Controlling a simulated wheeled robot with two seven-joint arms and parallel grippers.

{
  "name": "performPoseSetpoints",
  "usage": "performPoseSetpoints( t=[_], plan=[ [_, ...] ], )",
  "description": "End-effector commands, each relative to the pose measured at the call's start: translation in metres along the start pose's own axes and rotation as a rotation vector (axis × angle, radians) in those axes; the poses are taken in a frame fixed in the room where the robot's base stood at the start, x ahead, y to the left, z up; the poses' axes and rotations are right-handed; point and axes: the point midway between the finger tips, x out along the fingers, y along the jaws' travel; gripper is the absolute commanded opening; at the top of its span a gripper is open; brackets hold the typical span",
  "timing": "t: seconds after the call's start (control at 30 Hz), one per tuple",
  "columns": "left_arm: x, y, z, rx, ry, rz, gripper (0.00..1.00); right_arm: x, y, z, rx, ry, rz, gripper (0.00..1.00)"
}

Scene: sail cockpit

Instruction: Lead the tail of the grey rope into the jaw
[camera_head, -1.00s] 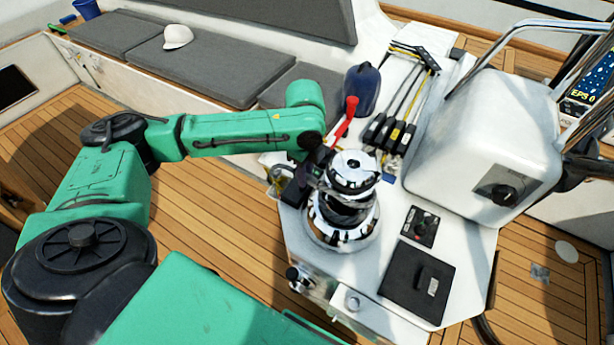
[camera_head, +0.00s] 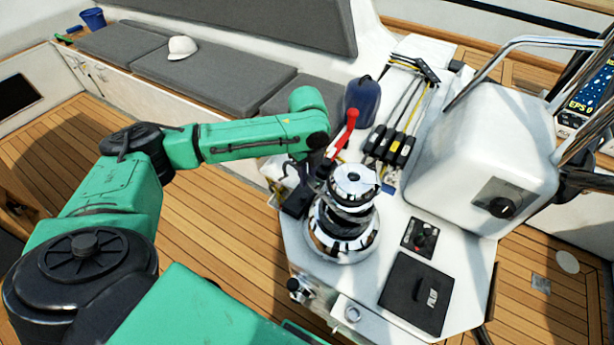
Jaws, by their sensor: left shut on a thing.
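The chrome winch (camera_head: 343,232) stands upright on the white console. Its self-tailing jaw (camera_head: 354,183) is around the top, below the round cap. My left gripper (camera_head: 322,180) is close to the winch's upper left side, at about the height of the jaw. It is shut on the grey rope's tail, but the rope is too small and dark to make out between the fingers. Whether the rope touches the jaw cannot be told. Dark turns around the drum are hard to separate from reflections. My right gripper is out of view.
A red-handled lever (camera_head: 346,132) and a blue bag-like object (camera_head: 363,98) stand behind the winch. Rope clutches (camera_head: 390,146) with several lines lie behind right. A white pod (camera_head: 497,150) is at the right. A black panel (camera_head: 417,293) lies in front.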

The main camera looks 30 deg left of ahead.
Motion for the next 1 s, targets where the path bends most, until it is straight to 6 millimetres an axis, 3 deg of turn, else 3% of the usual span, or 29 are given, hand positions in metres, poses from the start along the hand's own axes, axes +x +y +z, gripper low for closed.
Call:
performPoseSetpoints(
  t=[0.2, 0.23, 0.3, 0.53, 0.63, 1.0],
  plan=[
    [-0.001, -0.017, 0.011, 0.177, 0.001, 0.000, 0.00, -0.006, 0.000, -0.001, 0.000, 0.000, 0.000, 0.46],
    [-0.001, -0.017, 0.011, 0.180, 0.001, 0.001, 0.28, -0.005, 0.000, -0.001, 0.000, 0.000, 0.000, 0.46],
    [0.000, -0.016, 0.011, 0.178, 0.001, 0.001, 0.55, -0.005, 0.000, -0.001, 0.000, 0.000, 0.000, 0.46],
    [0.000, -0.016, 0.011, 0.176, 0.000, 0.001, 0.55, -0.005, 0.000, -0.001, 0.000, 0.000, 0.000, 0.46],
    [0.000, -0.016, 0.011, 0.175, 0.000, 0.002, 0.85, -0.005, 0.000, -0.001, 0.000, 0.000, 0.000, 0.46],
    [-0.005, -0.016, 0.011, 0.174, 0.000, 0.001, 0.85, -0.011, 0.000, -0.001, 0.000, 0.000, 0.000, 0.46]
  ],
)
